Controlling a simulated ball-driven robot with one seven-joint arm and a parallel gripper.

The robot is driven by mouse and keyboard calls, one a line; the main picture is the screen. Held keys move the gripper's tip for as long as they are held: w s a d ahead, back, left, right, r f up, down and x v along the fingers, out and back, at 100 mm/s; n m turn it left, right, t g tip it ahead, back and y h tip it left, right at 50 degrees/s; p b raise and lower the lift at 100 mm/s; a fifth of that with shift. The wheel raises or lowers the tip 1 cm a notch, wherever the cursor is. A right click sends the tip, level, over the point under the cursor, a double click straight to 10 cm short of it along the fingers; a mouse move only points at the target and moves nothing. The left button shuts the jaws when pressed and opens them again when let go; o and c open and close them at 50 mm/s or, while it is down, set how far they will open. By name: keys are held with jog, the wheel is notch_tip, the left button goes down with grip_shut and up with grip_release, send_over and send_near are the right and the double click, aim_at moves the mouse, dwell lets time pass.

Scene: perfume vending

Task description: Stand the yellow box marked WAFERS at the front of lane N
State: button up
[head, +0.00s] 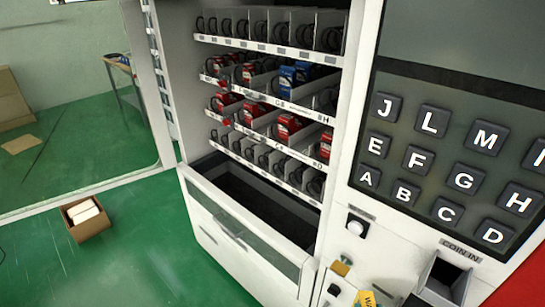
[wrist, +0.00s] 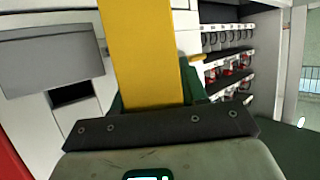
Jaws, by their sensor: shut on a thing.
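The yellow box (wrist: 140,55) fills the upper middle of the wrist view. My gripper (wrist: 152,88) is shut on it, with dark green finger parts showing on both sides. In the head view only a corner of the yellow box (head: 366,299) with the start of its lettering shows at the bottom edge, in front of the machine's lower panel. The vending machine's top shelf (head: 270,48) holds empty-looking lanes with black spirals. Its lane labels are too small to read, so I cannot pick out lane N.
Lower shelves hold red packs (head: 288,126) and blue packs (head: 287,80). The keypad (head: 440,160) and coin slot (head: 445,277) are right of the shelves. The open glass door (head: 75,110) stands left. A cardboard box (head: 85,220) sits on the green floor.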

jog(key=shift+r, duration=0.1)
jog(key=a+r+n+g+y, duration=0.1)
jog(key=a+r+n+y, duration=0.2)
jog(key=r, duration=2.4)
jog(key=a+r+n+g+y, duration=0.2)
jog(key=a+r, duration=1)
jog(key=r, duration=1.6)
jog(key=a+r+n+g+y, duration=0.2)
jog(key=a+r+n+y, duration=0.3)
jog(key=r, duration=2.2)
jog(key=a, duration=0.3)
jog(key=shift+w+r+y, duration=0.25)
jog(key=shift+r+y, duration=0.1)
jog(key=shift+y, duration=0.05)
